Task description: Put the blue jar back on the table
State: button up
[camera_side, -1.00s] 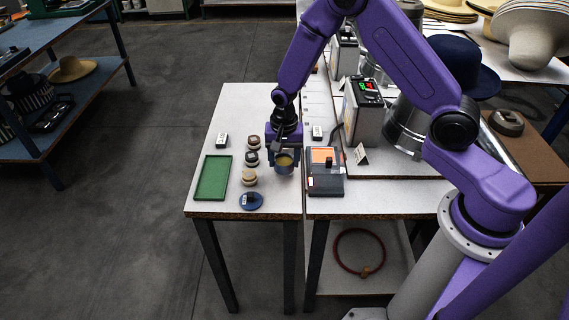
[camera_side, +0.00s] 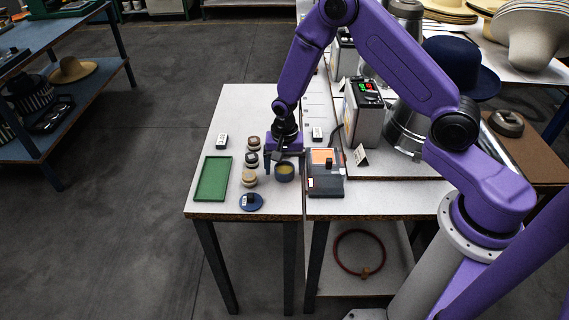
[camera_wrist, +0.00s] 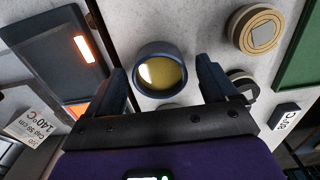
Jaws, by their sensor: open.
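The blue jar (camera_side: 285,178) stands upright and open on the white table (camera_side: 232,112), with yellow contents showing inside. In the wrist view the jar (camera_wrist: 161,88) is seen from above, between and slightly ahead of my fingers, with gaps on both sides. My gripper (camera_side: 284,162) is open just above and behind the jar; its spread fingers also show in the wrist view (camera_wrist: 162,80). A round blue lid (camera_side: 251,203) with a small label lies flat near the table's front edge.
A row of small lidded jars (camera_side: 250,178) stands left of the blue jar, close to my left finger. A green tray (camera_side: 213,180) lies further left. A grey device with an orange-lit panel (camera_side: 325,174) stands close on the right.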

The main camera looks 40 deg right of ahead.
aim_at(284, 170)
jog(key=shift+r, duration=0.15)
notch_tip(284, 170, up, 12)
jog(key=f, duration=0.1)
jog(key=s+a+r+n, duration=0.3)
jog(key=s+r+n, duration=0.3)
jog(key=s, duration=0.1)
jog(key=s+d+r+n, duration=0.2)
jog(key=s+n, duration=0.5)
jog(key=s, duration=0.4)
jog(key=s+d+r+n, duration=0.2)
jog(key=s+n, duration=0.6)
jog(key=s, duration=0.4)
jog(key=shift+s+d+r+n, duration=0.15)
jog(key=shift+s+r+n, duration=0.15)
jog(key=shift+r, duration=0.6)
